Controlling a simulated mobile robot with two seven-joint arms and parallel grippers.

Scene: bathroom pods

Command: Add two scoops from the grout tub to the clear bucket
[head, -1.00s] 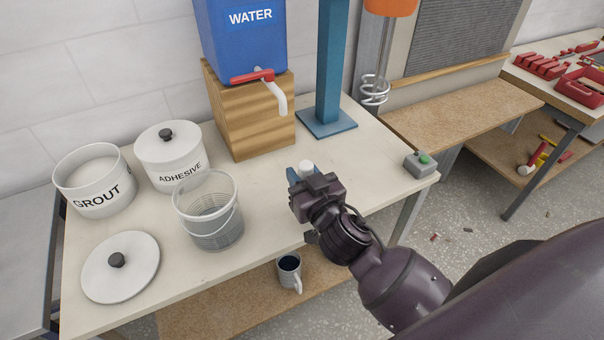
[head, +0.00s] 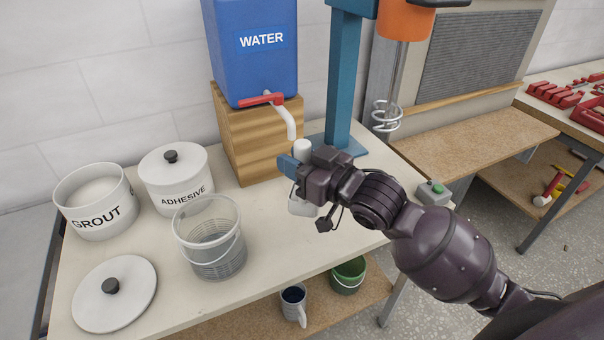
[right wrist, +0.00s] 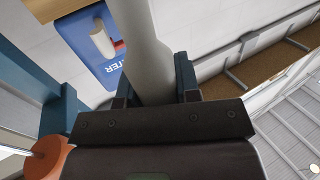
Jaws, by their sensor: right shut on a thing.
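The open white grout tub (head: 97,217) stands at the left of the bench with pale powder inside. Its apparent lid, white with a black knob (head: 115,293), lies flat in front. The clear bucket (head: 211,250) with graduation lines stands upright right of the tub; I cannot tell what, if anything, is in it. My right gripper (head: 289,167) is shut on the handle of a white scoop (head: 301,205), held right of the bucket and in front of the water stand. The pale handle (right wrist: 151,60) shows between the fingers in the right wrist view. My left gripper is out of view.
The lidded adhesive tub (head: 175,183) stands behind the bucket. A blue water tank (head: 262,70) with a red-handled tap sits on a wooden block (head: 240,150). A blue mixer stand (head: 344,90) and a button box (head: 432,192) are at the right. A mug (head: 293,302) and green bucket (head: 348,277) are below.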

